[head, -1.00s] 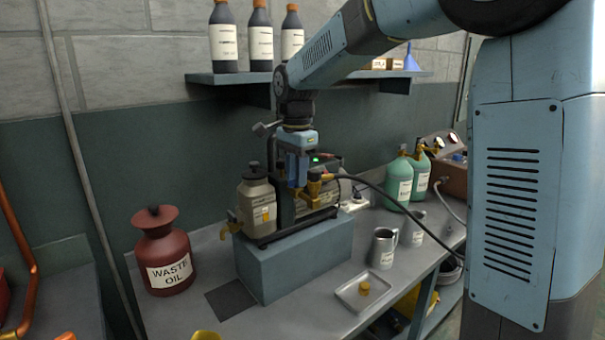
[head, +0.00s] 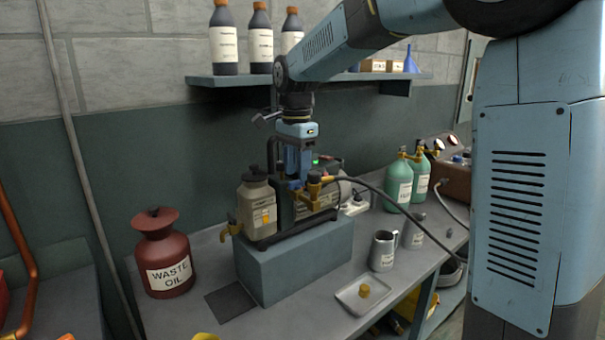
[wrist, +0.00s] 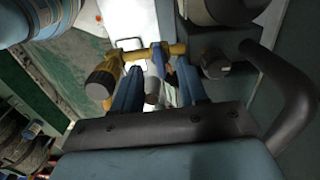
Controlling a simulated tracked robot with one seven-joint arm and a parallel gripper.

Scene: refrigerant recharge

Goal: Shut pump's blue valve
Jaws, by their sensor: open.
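The pump (head: 308,205) is a dark machine on a blue-grey block, with brass fittings (head: 317,185) at its front. My gripper (head: 297,178) points down over these fittings, its blue fingers open. In the wrist view, my gripper (wrist: 158,92) has its two blue fingers spread apart, with the brass pipe (wrist: 145,52) running across beyond them. A small blue valve handle (wrist: 167,72) shows on the pipe between the fingers. I cannot tell whether a finger touches it. The handle's exact angle is hard to read. In the head view the fingers largely hide it.
A grey canister (head: 257,205) stands close left of the pump. A black hose (head: 385,190) runs right from the fittings. Green cylinders (head: 398,182), metal jugs (head: 383,250) and a small tray (head: 350,297) stand to the right. A red waste oil can (head: 160,255) stands left.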

